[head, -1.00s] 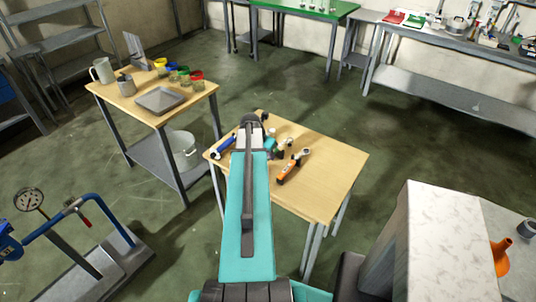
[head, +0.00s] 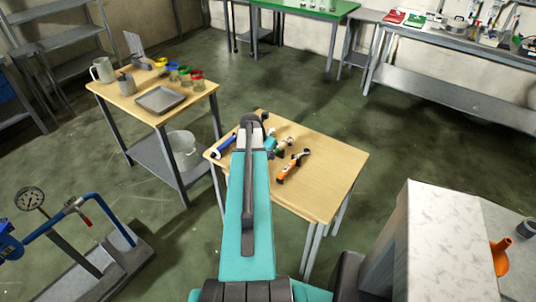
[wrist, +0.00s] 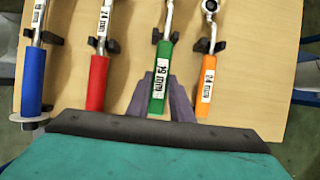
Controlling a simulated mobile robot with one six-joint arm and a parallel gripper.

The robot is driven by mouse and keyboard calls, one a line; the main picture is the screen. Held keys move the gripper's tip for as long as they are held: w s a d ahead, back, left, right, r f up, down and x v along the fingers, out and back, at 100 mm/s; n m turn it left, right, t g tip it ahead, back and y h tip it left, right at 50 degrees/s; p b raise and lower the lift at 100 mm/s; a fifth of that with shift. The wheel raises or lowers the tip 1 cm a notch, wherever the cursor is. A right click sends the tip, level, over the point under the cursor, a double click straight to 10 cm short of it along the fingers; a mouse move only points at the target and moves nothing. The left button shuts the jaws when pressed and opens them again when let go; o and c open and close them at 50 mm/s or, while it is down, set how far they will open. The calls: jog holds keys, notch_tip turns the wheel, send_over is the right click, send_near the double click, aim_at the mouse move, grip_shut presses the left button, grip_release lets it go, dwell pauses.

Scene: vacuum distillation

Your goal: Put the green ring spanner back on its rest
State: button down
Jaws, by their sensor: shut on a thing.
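The green ring spanner, with a green handle (wrist: 157,102) labelled 19 mm, lies between the fingers of my gripper (wrist: 160,80) in the wrist view. The gripper is shut on this handle. The spanner's metal shaft runs up to the top edge, and its ring end is out of frame. A black rest (wrist: 172,37) shows beside the shaft, just above the handle. I cannot tell whether the spanner touches it. In the head view my arm hides most of the gripper, and a bit of green shows to its right.
On the wooden table (head: 325,170), a blue spanner (wrist: 32,80) and a red one (wrist: 97,82) lie left of the green handle, and an orange one (wrist: 207,85) lies close on its right. The table's right part is clear. Another table (head: 195,108) with cups stands further left.

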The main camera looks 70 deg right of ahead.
jog(key=shift+f+b, duration=0.6)
jog(key=shift+f, duration=0.95)
dwell(0.4)
jog(key=c, duration=1.5)
grip_release()
jog(key=shift+r, duration=0.1)
jog(key=shift+b+v, duration=1.7)
jog(key=shift+v, duration=5.1)
jog(key=shift+w+a, duration=0.1)
